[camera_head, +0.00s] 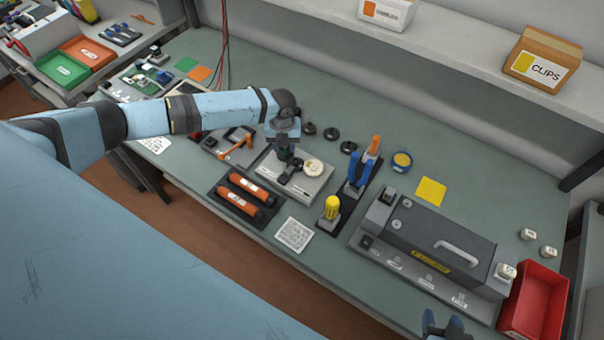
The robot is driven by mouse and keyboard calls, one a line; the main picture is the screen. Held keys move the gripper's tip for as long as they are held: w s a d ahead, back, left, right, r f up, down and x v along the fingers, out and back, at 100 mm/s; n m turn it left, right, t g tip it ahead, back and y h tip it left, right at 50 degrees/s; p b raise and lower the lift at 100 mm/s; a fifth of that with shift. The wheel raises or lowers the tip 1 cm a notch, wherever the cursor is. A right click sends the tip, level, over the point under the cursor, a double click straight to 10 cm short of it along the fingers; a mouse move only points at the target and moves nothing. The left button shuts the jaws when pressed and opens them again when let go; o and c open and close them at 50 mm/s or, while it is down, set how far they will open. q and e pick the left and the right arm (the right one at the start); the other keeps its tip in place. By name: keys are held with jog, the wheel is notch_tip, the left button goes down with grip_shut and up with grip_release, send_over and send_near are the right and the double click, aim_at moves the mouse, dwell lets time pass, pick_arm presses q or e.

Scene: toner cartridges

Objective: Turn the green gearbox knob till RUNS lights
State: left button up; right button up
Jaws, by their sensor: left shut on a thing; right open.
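The gearbox (309,188) is a low light-grey box near the middle of the bench, with a cream round disc (313,167) on its top. My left gripper (285,157) points down over the back left part of the gearbox. It is shut on what appears to be the green knob, which is mostly hidden by the fingers. I cannot make out a RUNS light or its state at this size. My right gripper (443,326) is open at the bottom right edge, partly cut off, in front of the grey machine and away from the gearbox.
Two orange cartridges (253,188) lie on a dark tray in front left of the gearbox. An orange-handled tool (237,147) lies behind them. Blue and orange-handled tools (355,170) stand to the right. A large grey machine (432,247) and a red bin (536,302) fill the right side.

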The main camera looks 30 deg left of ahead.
pick_arm(q)
jog(key=m+b, duration=0.1)
jog(key=m, duration=0.3)
jog(key=shift+a+f+m, duration=0.1)
jog(key=shift+a+m, duration=0.05)
jog(key=shift+m, duration=0.25)
pick_arm(e)
jog(key=shift+f, duration=0.6)
pick_arm(q)
jog(key=m, duration=0.3)
jog(key=shift+m, duration=0.3)
pick_arm(e)
jog(key=shift+f, duration=0.3)
pick_arm(q)
jog(key=o, duration=0.8)
jog(key=shift+s, duration=0.1)
jog(key=shift+c, duration=0.2)
